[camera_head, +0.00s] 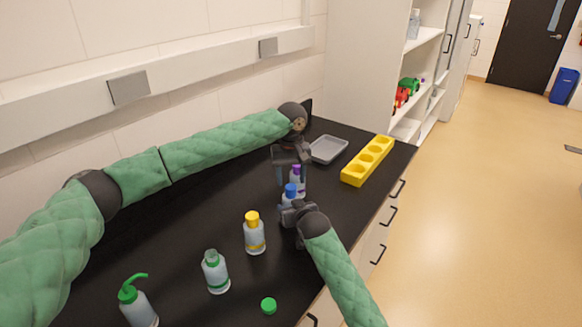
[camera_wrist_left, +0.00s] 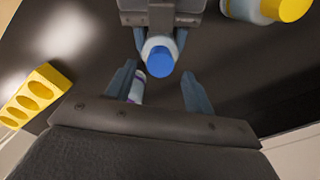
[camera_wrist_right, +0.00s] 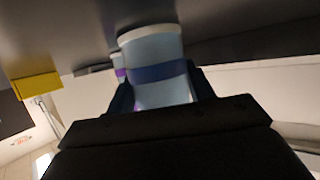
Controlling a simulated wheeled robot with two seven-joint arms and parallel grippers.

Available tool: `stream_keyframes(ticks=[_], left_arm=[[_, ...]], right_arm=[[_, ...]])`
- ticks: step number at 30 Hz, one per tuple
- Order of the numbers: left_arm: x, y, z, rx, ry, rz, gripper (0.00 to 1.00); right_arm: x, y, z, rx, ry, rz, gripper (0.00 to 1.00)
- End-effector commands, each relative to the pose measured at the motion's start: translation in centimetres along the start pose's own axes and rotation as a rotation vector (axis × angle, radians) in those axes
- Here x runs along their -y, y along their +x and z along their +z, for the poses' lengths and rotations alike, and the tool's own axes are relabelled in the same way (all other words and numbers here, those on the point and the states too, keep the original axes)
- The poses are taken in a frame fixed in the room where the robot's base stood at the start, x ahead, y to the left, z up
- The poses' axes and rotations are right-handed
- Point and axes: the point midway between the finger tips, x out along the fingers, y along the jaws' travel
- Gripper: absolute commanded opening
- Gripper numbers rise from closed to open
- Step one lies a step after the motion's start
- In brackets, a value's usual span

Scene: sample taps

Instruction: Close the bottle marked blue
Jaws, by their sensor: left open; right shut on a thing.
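The bottle with the blue band (camera_wrist_right: 160,88) is held by my right gripper (camera_head: 292,212), which is shut on its body. A blue cap (camera_wrist_left: 162,61) sits at its top and also shows in the head view (camera_head: 290,190). Whether the cap is tight, and whether the bottle touches the counter, I cannot tell. My left gripper (camera_wrist_left: 160,92) is open and empty above the counter, pointing down. In its wrist view the blue cap lies just ahead of the gap between the fingers. The gripper also shows in the head view (camera_head: 291,174), close behind the blue cap.
A purple-capped bottle (camera_head: 299,186) stands close behind the blue one. A yellow-capped bottle (camera_head: 254,237), an uncapped green-marked bottle (camera_head: 216,276) and a green spout bottle (camera_head: 138,308) stand nearer. A loose green cap (camera_head: 268,305), grey tray (camera_head: 328,149) and yellow rack (camera_head: 360,168) lie around.

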Motion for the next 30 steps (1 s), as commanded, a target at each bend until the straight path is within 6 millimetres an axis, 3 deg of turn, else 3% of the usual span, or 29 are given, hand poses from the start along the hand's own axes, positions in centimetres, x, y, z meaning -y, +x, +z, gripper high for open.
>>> stream_keyframes(ticks=[7,19,26,30], left_arm=[[0.0,2.4,0.0,0.000,0.000,0.000,0.53],[0.0,2.9,0.0,0.000,0.001,0.000,0.53],[0.0,2.9,0.0,0.000,0.001,0.000,0.10],[0.0,2.9,0.0,0.000,0.001,0.000,0.07]], right_arm=[[0.0,0.0,0.1,0.002,0.000,0.000,0.00],[0.0,0.0,0.1,0.002,0.000,0.000,0.00],[0.0,0.0,0.1,0.002,0.000,0.000,0.00],[0.0,0.0,0.1,0.002,0.000,0.000,0.00]])
